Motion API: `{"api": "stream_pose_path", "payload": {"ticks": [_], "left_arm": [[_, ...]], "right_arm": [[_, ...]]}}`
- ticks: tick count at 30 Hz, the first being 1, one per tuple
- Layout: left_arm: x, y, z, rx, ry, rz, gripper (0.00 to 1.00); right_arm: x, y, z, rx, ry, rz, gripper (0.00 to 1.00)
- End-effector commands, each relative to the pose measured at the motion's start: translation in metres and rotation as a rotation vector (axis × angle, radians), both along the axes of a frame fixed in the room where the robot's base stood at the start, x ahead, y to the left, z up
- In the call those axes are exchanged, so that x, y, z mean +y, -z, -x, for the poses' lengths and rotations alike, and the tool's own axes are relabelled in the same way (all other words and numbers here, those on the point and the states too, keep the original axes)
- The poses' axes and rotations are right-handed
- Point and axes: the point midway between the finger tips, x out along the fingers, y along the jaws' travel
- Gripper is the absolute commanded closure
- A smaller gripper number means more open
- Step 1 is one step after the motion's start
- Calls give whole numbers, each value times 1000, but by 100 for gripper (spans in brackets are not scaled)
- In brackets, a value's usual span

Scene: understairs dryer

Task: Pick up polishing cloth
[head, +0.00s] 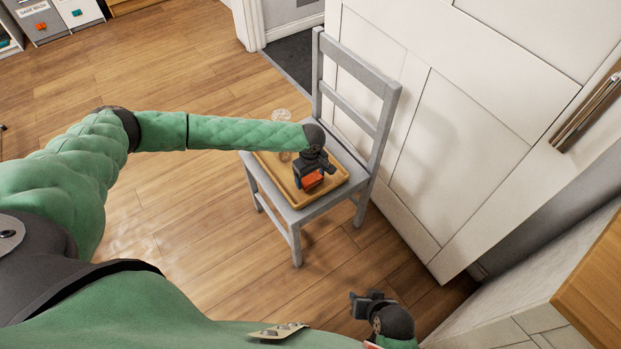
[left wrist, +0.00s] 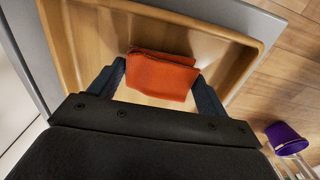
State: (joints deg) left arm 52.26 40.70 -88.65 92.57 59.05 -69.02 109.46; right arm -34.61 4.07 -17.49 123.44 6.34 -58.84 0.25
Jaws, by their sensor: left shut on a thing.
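The polishing cloth (left wrist: 160,74) is a folded orange-red cloth; it also shows in the head view (head: 312,180). My left gripper (left wrist: 160,88) is shut on the cloth, with one finger on each side of it. In the head view my left gripper (head: 312,179) is over the wooden tray (head: 296,197) on the grey chair's seat. I cannot tell whether the cloth still touches the tray. My right gripper (head: 354,304) is at the bottom of the head view, away from the chair; its finger gap is unclear.
The grey chair (head: 387,105) stands against a white panelled door (head: 440,130). A purple cup-like thing (left wrist: 287,137) shows in the left wrist view. The wooden floor to the left is open.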

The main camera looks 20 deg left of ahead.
Motion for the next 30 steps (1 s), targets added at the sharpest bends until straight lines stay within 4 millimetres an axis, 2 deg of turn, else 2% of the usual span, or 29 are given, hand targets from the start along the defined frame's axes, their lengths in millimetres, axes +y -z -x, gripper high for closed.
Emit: {"api": "stream_pose_path", "payload": {"ticks": [5,9,15,24,30], "left_arm": [[0,-30,0,-1,0,2,45],[-15,-48,26,0,4,4,45],[-35,-73,61,0,3,3,45],[-54,-97,94,0,1,1,45],[-57,-101,101,-1,0,1,45]], "right_arm": [[0,5,0,-3,1,0,64],[0,12,1,3,1,2,64],[0,11,-1,-6,3,0,64],[1,11,-2,-13,5,-3,64],[1,12,-2,-12,5,-2,64]]}}
